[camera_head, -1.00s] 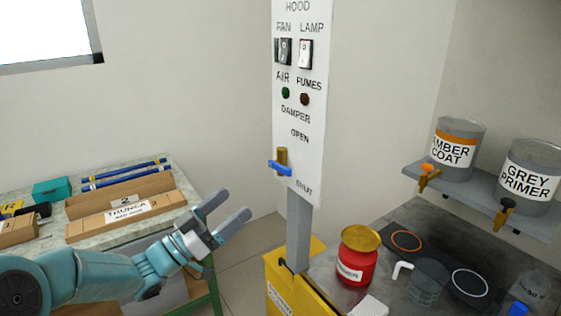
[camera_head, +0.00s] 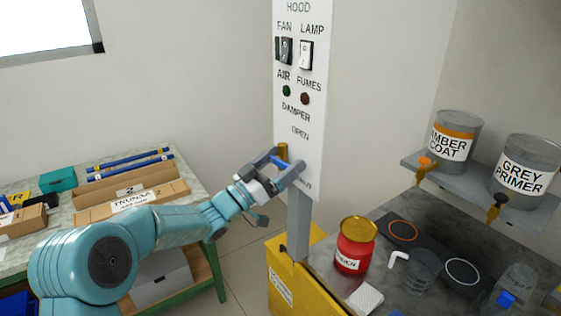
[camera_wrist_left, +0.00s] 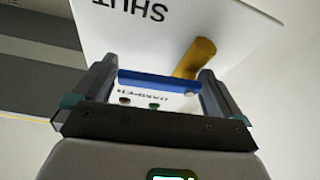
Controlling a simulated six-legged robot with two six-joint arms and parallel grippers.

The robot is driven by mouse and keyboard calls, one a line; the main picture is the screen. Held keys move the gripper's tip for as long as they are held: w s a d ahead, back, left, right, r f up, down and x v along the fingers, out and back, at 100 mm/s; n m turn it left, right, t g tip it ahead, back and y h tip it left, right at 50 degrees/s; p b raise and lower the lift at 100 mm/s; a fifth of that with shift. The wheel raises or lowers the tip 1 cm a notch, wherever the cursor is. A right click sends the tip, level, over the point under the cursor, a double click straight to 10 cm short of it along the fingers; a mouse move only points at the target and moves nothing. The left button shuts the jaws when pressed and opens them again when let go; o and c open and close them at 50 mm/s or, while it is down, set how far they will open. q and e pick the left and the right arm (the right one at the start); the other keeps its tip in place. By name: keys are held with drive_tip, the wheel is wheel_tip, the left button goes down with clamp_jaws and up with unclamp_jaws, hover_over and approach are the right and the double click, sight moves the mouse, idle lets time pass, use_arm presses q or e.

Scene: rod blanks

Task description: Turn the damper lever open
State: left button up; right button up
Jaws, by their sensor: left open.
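The damper lever has a blue handle (camera_head: 279,162) on a brass pivot (camera_head: 283,151) on the white hood panel (camera_head: 313,120), below the word OPEN. In the left wrist view, the blue handle (camera_wrist_left: 158,84) lies crosswise between my fingers, and the brass pivot (camera_wrist_left: 196,57) rises behind it near the right finger. My left gripper (camera_head: 286,159) is open around the handle; it also shows in the left wrist view (camera_wrist_left: 157,72). I cannot tell whether a finger touches the handle. The gripper partly hides the lever and the SHUT label in the head view. My right gripper is not in view.
A yellow cabinet (camera_head: 284,286) stands under the panel post (camera_head: 299,225). A red can (camera_head: 354,250) and a clear jug (camera_head: 424,268) stand on the bench at right. Paint cans sit on a shelf (camera_head: 470,185). A table with boxes (camera_head: 150,192) is at left.

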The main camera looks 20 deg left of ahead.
use_arm(q)
drive_tip(key=c, duration=1.2)
